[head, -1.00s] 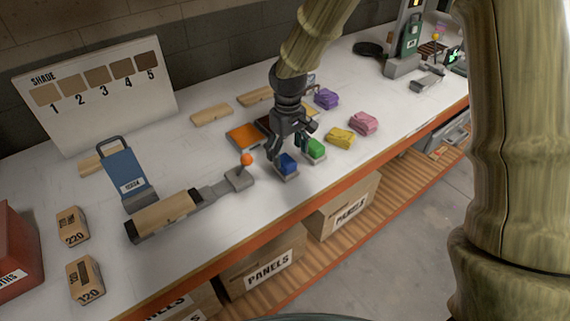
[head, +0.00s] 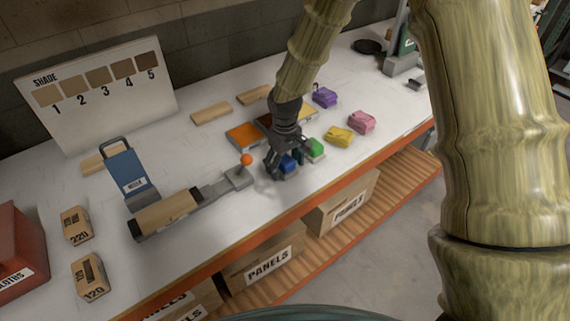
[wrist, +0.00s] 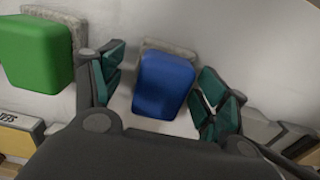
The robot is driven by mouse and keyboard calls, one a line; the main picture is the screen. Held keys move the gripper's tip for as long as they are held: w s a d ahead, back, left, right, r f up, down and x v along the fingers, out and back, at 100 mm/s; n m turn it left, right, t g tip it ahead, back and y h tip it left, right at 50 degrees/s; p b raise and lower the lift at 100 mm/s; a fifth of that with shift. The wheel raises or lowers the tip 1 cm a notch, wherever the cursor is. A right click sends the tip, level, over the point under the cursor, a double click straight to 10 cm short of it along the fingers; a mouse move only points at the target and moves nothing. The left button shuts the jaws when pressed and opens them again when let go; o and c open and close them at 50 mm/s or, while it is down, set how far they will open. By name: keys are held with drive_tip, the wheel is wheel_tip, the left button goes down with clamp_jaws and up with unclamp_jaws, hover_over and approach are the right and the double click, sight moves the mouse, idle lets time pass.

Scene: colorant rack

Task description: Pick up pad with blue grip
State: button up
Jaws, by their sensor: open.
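The pad with the blue grip (head: 288,164) lies on the white table near its front edge. In the wrist view its blue grip (wrist: 164,84) sits between the open fingers, with a strip of pale pad showing at its top edge. My gripper (head: 287,160) is open and low over this pad, one finger on each side. In the wrist view a gap shows between the fingers (wrist: 160,90) and the blue grip. The pad with the green grip (head: 315,148) is close beside, and it shows at the left in the wrist view (wrist: 35,55). My gripper partly hides the blue pad in the head view.
Yellow (head: 339,136), pink (head: 362,121) and purple (head: 325,97) pieces lie to the right and behind. An orange-knobbed lever (head: 246,160) stands just left of my gripper. An orange tray (head: 243,135) lies behind. The table's front edge (head: 318,178) is close.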

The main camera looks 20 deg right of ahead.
sight(285, 159)
drive_tip(key=shift+c, duration=0.5)
drive_tip(key=c, duration=1)
drive_tip(key=shift+r, duration=0.1)
drive_tip(key=shift+r+b, duration=0.45)
drive_tip(key=shift+r, duration=0.25)
drive_tip(key=shift+r+b, duration=0.35)
drive_tip(key=shift+r, duration=0.55)
drive_tip(key=s+d+r+b, duration=0.1)
drive_tip(key=s+d+b, duration=0.1)
drive_tip(key=s, duration=0.5)
drive_tip(key=s+d+b, duration=0.2)
drive_tip(key=s+d, duration=0.1)
drive_tip(key=s, duration=0.5)
drive_tip(key=shift+d+r, duration=0.35)
drive_tip(key=shift+d, duration=0.05)
